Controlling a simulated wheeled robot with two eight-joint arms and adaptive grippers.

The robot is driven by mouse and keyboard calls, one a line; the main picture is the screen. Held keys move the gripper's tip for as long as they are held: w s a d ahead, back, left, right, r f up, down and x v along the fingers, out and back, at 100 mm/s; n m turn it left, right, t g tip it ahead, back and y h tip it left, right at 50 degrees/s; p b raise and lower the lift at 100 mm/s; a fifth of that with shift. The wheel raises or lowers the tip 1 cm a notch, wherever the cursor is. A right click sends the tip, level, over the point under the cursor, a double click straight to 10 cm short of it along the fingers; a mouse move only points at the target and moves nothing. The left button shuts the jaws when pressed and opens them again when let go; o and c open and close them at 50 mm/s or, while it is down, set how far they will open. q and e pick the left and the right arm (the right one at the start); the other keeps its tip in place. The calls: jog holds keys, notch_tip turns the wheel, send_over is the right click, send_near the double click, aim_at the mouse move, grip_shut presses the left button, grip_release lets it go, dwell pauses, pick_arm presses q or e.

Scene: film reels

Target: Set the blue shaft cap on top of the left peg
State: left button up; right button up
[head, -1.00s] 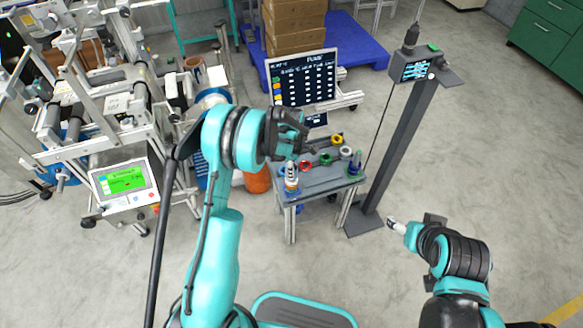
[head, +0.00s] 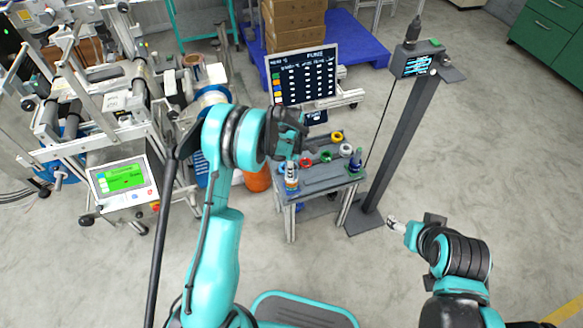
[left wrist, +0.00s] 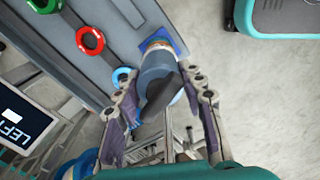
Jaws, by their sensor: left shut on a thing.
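My left gripper (left wrist: 156,72) is closed around a blue-grey cylinder (left wrist: 158,64) with a dark wedge-shaped part. I cannot tell whether this piece is the blue shaft cap. It is in line with the left peg's place on the bench, where an orange band and a blue square base (left wrist: 178,47) show. In the head view the left peg (head: 291,183) stands at the bench's near left corner, just below my left gripper (head: 297,150). A light blue ring (left wrist: 117,75) lies beside one fingertip.
The grey bench (head: 325,182) also carries a red ring (left wrist: 81,46), a green ring (left wrist: 42,4), a white ring (head: 345,150), a yellow ring (head: 337,136) and a right peg (head: 356,160). A display board (head: 303,78) stands behind; a dark post (head: 400,145) stands to the right.

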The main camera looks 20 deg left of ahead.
pick_arm(q)
jog(key=o, duration=1.4)
notch_tip(320, 180, up, 12)
jog(key=shift+f, duration=0.1)
jog(key=s+r+m+t, duration=0.3)
jog(key=s+r+m, duration=0.5)
jog(key=s+r, duration=0.35)
jog(key=s+r+m+t, duration=0.1)
jog(key=s+m+t, duration=0.3)
jog(key=s+m, duration=0.7)
jog(key=s, duration=0.3)
jog(key=shift+s+r+m, duration=0.15)
jog(key=shift+r+m, duration=0.1)
jog(key=shift+m, duration=0.15)
